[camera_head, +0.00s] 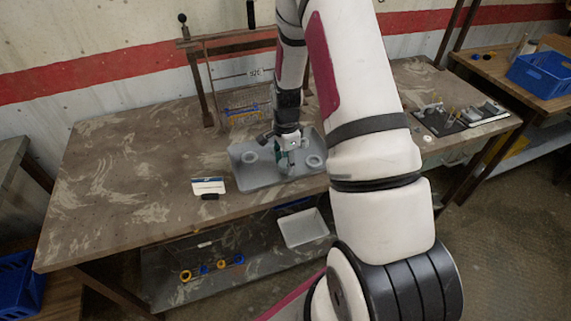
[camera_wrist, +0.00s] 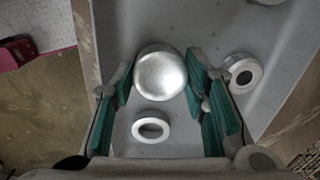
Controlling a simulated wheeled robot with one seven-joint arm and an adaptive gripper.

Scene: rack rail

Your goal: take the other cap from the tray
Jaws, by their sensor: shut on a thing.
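The grey tray (camera_head: 255,181) sits near the front of the bench, and my gripper (camera_head: 284,158) reaches down into it in the head view. In the wrist view, a round silver cap (camera_wrist: 160,75) lies between the green finger pads of my gripper (camera_wrist: 159,80), which is shut on it. The tray floor (camera_wrist: 190,137) lies below. In the head view the cap is hidden by the gripper.
In the wrist view a pale ring (camera_wrist: 151,127) is near the cap and a grey ring (camera_wrist: 243,74) is to the right. A white card (camera_head: 208,186) stands left of the tray. A wire rack (camera_head: 245,107) is behind it. The bench's left side is clear.

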